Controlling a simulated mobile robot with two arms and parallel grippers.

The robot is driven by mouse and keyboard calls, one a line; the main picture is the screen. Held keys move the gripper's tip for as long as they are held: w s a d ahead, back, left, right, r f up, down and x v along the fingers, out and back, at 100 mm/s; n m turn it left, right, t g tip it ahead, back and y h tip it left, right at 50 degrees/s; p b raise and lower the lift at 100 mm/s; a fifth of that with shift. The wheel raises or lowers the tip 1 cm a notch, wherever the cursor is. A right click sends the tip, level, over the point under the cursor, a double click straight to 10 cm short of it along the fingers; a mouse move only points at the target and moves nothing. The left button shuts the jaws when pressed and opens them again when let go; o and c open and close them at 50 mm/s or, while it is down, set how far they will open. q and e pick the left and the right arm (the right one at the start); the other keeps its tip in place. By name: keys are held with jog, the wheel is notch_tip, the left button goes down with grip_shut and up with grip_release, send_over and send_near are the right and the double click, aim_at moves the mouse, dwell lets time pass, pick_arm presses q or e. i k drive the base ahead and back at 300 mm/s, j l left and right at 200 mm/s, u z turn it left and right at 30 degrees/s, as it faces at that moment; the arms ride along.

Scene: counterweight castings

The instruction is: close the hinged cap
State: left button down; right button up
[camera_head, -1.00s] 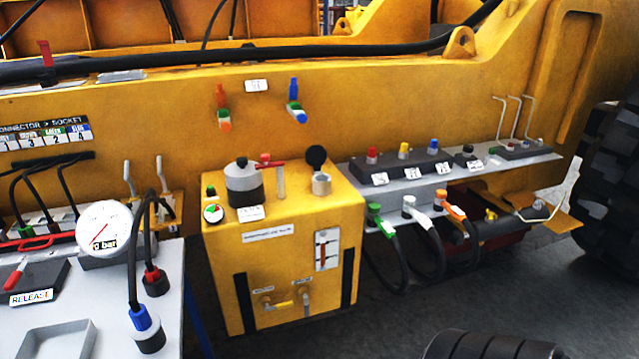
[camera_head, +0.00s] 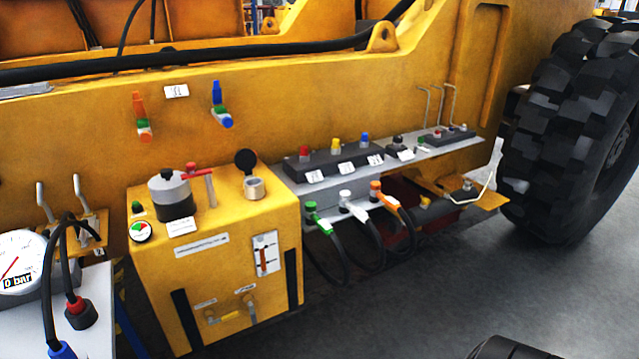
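The hinged cap (camera_head: 246,160) is a round black disc standing open above a short silver filler neck (camera_head: 254,187). Both are on top of a yellow box-shaped unit (camera_head: 215,262), near its back right. The neck's mouth is uncovered.
A grey canister (camera_head: 170,195) and a red-handled lever (camera_head: 198,175) stand left of the neck. A grey shelf (camera_head: 440,148) with connectors and hanging hoses (camera_head: 365,250) is to its right. A gauge (camera_head: 18,262) stands front left. A large tyre (camera_head: 570,130) is far right. Open floor lies in front.

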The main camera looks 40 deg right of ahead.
aim_at(246, 160)
jog(key=l+z, duration=0.1)
jog(key=z, duration=0.9)
jog(key=i+l+u, duration=0.15)
jog(key=i+l, duration=0.25)
jog(key=i, duration=0.15)
